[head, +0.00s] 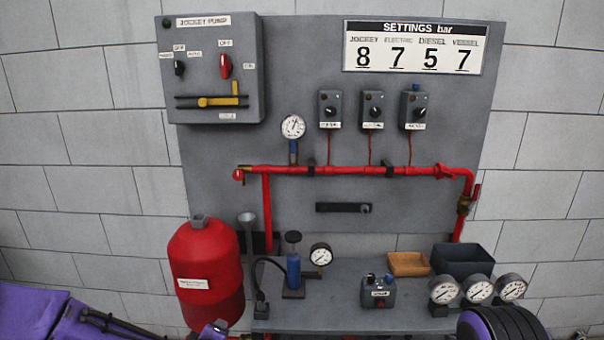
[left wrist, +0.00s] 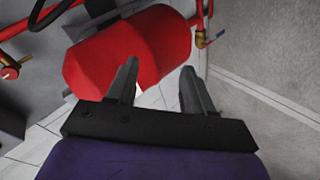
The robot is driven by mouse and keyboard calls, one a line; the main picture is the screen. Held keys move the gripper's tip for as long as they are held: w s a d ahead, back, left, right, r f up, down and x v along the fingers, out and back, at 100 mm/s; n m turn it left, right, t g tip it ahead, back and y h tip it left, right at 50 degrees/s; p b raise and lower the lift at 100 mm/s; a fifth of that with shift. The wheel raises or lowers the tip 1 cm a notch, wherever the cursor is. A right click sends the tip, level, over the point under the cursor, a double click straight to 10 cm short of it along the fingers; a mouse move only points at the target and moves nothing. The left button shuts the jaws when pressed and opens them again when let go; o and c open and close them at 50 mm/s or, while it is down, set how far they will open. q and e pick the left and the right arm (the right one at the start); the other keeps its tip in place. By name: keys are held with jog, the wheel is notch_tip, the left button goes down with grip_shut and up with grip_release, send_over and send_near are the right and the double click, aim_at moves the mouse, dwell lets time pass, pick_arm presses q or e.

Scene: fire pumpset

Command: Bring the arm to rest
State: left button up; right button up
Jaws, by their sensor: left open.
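My left gripper (left wrist: 162,88) shows in the left wrist view with its two dark fingers apart and nothing between them. The red pressure vessel (left wrist: 125,50) lies beyond the fingertips there; I cannot tell the exact gap. In the head view my left arm (head: 75,318) is low at the left edge, beside the red vessel (head: 207,262), and its fingers are not clearly seen. A purple and black part of mine (head: 500,323) shows at the bottom right; the right gripper's fingers are out of view.
A grey bench (head: 335,318) carries a blue hand pump (head: 293,270), a small grey box (head: 378,292), a wooden tray (head: 408,264), a dark bin (head: 463,261) and several gauges (head: 479,289). The panel behind holds a jockey pump box (head: 210,70) and a red pipe (head: 340,170).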

pick_arm(q)
jog(key=s+a+f+m+g, duration=0.2)
jog(key=s+a+f+g, duration=0.1)
jog(key=s+f, duration=0.9)
jog(key=s+a+f+m+g+y, duration=0.1)
jog(key=s+a+f+m+g, duration=0.1)
jog(key=s, duration=0.9)
jog(key=s+a+f+m+g, duration=0.2)
jog(key=s+a+f, duration=0.3)
jog(key=s, duration=0.6)
jog(key=shift+s+f+m+y, duration=0.2)
jog(key=shift+f+m+y, duration=0.2)
jog(key=shift+f, duration=0.3)
